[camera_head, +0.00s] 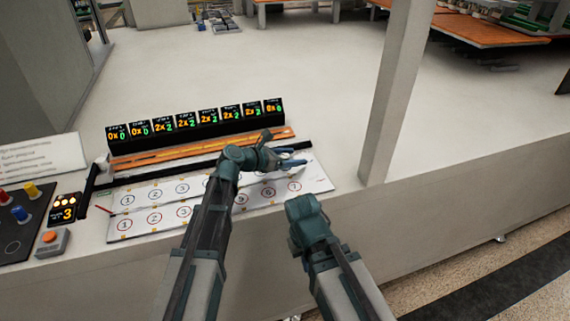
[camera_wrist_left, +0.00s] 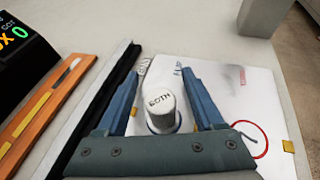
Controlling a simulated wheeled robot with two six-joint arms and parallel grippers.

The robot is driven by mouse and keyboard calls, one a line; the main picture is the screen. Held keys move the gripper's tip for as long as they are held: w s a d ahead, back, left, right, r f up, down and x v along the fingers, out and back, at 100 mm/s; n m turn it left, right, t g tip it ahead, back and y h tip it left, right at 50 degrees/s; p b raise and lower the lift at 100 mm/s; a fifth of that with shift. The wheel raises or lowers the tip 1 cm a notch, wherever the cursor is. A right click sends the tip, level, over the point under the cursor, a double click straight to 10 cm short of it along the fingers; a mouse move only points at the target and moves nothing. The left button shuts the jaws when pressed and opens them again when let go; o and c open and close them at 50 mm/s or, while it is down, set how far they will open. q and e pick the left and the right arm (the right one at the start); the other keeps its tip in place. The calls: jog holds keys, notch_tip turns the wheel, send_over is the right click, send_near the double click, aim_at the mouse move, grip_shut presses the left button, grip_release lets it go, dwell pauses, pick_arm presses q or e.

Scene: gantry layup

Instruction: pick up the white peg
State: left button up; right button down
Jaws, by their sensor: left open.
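The white peg (camera_wrist_left: 161,106), a round upright piece with BOTH written on its top, stands on the white printed sheet (camera_wrist_left: 225,100) in the left wrist view. My left gripper (camera_wrist_left: 159,75) is open, with one blue finger on each side of the peg. A gap shows between the peg and each finger. In the head view my left gripper (camera_head: 292,157) hangs over the right part of the numbered sheet (camera_head: 145,212); I cannot make out the peg there. My right arm shows in the head view at lower middle, but its jaws do not show.
Behind the sheet are a black bar, an orange rail (camera_head: 150,158) and a row of black count displays (camera_head: 190,127). A pale post (camera_head: 392,110) rises on the right. An orange button (camera_head: 50,238) sits at the left.

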pick_arm(q)
grip_shut()
jog(key=shift+r, duration=0.15)
pick_arm(e)
jog(key=shift+r, duration=0.1)
